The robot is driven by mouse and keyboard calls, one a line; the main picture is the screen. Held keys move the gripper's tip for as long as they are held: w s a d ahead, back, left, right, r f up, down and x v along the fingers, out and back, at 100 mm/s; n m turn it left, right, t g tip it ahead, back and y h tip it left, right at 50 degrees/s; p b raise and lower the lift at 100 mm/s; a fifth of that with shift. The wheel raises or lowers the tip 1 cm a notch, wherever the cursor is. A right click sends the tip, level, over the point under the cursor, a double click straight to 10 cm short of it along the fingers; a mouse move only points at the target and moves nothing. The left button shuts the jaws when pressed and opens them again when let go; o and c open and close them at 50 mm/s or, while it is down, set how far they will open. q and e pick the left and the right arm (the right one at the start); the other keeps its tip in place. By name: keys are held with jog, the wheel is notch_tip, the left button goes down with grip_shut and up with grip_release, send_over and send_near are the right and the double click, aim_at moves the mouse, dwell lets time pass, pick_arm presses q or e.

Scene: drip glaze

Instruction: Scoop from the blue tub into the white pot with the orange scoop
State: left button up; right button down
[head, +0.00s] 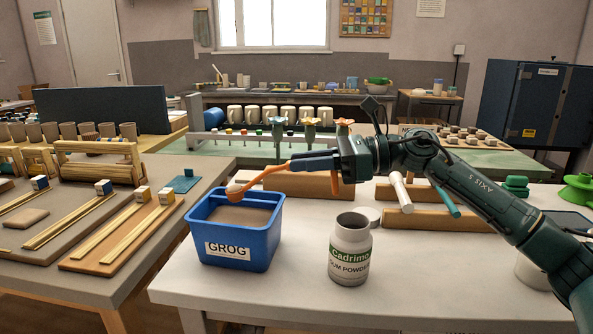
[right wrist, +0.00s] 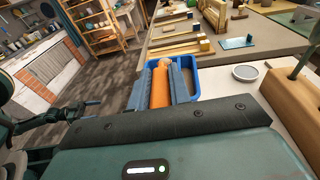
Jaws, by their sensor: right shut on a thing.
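The blue tub (head: 235,245), labelled GROG and filled with a brownish material, stands near the left end of the white table. The white pot (head: 350,262), a jar with a green Cadrimo gum powder label and an open mouth, stands upright to its right. My right gripper (head: 300,163) is shut on the orange scoop (head: 262,176), which slants down left. The scoop's bowl is over the tub's left rear part and seems to hold pale material; whether it touches the contents I cannot tell. The right wrist view shows the orange handle (right wrist: 160,85) between the fingers. My left gripper is not in view.
A grey round lid (head: 368,214) lies behind the pot. Wooden blocks (head: 440,219) with tools stand at the table's rear. A side table (head: 75,280) with wooden strips is at left. The white table front (head: 290,290) is clear.

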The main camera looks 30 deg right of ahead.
notch_tip(320, 180, up, 2)
jog(key=shift+r+p, duration=0.15)
jog(key=shift+p, duration=1.1)
jog(key=shift+a+r+p, duration=0.1)
jog(key=shift+r+p, duration=0.3)
jog(key=shift+p, duration=0.05)
jog(key=shift+r+p, duration=0.35)
jog(key=shift+p, duration=0.1)
jog(key=shift+f+b, duration=0.75)
jog(key=shift+b, duration=0.25)
jog(key=shift+f+b, duration=0.25)
jog(key=shift+b, duration=0.85)
jog(key=shift+s+d+r+b, duration=0.1)
jog(key=shift+d+r+b, duration=0.05)
jog(key=shift+d+b, duration=0.15)
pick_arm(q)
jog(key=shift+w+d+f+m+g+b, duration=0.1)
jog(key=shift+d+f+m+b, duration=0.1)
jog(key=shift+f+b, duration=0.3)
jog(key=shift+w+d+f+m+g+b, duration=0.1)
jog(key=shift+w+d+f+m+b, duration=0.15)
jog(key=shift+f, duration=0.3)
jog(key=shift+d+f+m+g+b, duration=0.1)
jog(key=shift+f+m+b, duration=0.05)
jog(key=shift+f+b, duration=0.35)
pick_arm(e)
jog(key=shift+s+d+t+y, duration=0.2)
jog(key=shift+t+y, duration=0.1)
jog(key=shift+y, duration=0.3)
jog(key=shift+r, duration=0.1)
